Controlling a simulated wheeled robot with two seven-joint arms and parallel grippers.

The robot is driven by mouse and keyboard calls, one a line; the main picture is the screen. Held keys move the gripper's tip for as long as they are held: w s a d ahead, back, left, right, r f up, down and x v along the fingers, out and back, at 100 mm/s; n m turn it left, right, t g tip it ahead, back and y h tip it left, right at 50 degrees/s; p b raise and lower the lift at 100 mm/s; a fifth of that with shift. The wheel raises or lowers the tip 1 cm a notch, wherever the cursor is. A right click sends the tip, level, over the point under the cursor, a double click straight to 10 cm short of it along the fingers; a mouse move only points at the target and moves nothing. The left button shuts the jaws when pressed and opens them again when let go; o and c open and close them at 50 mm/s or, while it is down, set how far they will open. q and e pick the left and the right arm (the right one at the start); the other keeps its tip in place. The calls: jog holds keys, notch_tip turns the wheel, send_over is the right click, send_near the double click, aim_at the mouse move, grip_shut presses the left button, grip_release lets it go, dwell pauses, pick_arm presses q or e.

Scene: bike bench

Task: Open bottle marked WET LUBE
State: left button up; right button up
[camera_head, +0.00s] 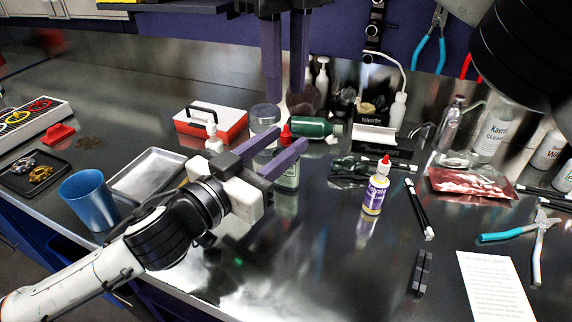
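A green bottle (288,180) with a red cap (286,133) stands upright between the fingers of my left gripper (287,146). The fingers lie on both sides of its upper part and appear closed on it; they hide much of it, and I cannot read its label. My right gripper (286,95) points down from the top, above and slightly behind the red cap, with its two purple fingers apart and nothing visible between them. A small bottle with a yellow and purple label and a red tip (376,190) stands to the right; its lettering is not clear.
A green bottle (312,127) lies behind the held one. A blue cup (86,197), a metal tray (147,172) and a red-white box (208,124) are left. Pliers (538,236), a paper sheet (495,286) and a red packet (470,184) are right.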

pick_arm(q)
jog(key=shift+x, duration=0.95)
jog(key=shift+c, duration=0.4)
grip_shut()
jog(key=shift+o, duration=0.3)
grip_release()
